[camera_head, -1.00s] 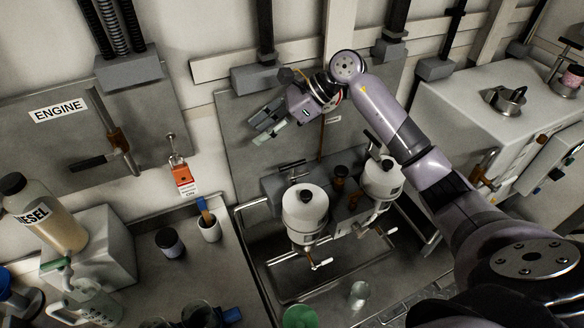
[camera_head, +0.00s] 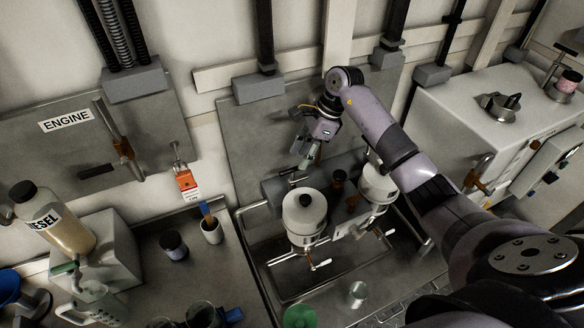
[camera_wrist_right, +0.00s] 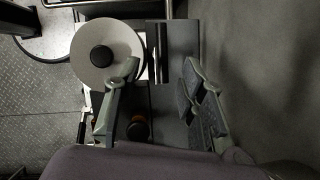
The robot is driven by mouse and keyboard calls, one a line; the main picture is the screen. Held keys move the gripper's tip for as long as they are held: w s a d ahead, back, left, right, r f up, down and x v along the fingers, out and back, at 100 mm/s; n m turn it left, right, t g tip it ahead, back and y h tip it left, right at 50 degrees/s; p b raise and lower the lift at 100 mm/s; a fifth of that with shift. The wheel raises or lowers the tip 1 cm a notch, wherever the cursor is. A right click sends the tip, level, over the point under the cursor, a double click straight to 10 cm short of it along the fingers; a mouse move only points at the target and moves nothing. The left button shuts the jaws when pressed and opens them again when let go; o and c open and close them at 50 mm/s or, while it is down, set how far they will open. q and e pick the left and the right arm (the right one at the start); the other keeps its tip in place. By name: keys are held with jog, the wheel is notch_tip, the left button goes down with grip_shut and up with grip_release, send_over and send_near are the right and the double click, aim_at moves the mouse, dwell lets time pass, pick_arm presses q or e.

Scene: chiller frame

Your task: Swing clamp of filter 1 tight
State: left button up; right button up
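I cannot tell which is filter 1. A dark bar handle (camera_head: 293,172) shows behind the left filter. Below the filters are levers with pale tips, one at the left (camera_head: 321,264). My right gripper (camera_head: 306,158) hangs above and behind the left filter, pointing down. In the right wrist view its fingers (camera_wrist_right: 161,68) are apart and empty, with one white canister (camera_wrist_right: 101,56) beneath. My left gripper is not in view.
A metal tray (camera_head: 300,290) lies under the filters, with a metal cup (camera_head: 357,293) and a green round object (camera_head: 300,317) near its front. A grey backplate (camera_head: 250,130) stands behind. A white cabinet (camera_head: 450,110) is at the right.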

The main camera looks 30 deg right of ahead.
aim_at(294, 169)
jog(key=p+x, duration=0.1)
jog(key=x, duration=0.5)
jog(key=shift+a+p, duration=0.15)
jog(key=shift+p, duration=0.2)
jog(key=shift+x, duration=0.8)
jog(key=shift+c, duration=0.2)
